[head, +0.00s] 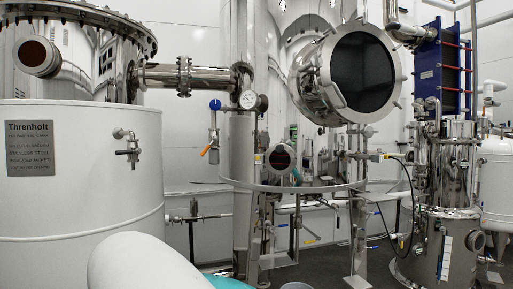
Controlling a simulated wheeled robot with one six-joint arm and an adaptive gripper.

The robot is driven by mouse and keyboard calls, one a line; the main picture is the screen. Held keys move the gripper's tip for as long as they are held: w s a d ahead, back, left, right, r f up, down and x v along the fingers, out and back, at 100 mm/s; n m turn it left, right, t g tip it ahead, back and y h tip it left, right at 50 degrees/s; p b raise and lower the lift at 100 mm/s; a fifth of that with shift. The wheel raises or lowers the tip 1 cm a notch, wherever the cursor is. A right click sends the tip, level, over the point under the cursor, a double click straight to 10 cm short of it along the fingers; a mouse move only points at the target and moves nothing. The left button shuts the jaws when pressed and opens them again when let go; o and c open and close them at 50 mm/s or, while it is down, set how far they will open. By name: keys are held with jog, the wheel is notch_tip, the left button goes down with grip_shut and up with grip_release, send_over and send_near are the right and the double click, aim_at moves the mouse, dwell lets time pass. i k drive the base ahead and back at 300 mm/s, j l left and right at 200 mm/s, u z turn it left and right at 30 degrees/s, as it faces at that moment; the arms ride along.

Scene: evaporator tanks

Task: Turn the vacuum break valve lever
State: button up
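No label that I can read marks the vacuum break valve, so I cannot tell for sure which lever is its own. A small lever with an orange grip (207,150) slants down to the left on a thin vertical fitting, left of the central tank. A blue round part (215,104) sits above it, beside a pressure gauge (249,99). Another valve with a yellow part (387,156) sits to the right, by a black hose. My gripper is not in view; only a white and teal part of my arm shows at the bottom.
A large white tank (80,210) with a Threnholt plate fills the left. The central steel vessel has a round dark window (364,77) and a ring platform (290,187) on legs. Steel columns and a blue plate unit (441,72) stand right. Some dark floor shows between the legs.

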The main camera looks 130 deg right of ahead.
aim_at(214, 139)
jog(key=z, duration=3.4)
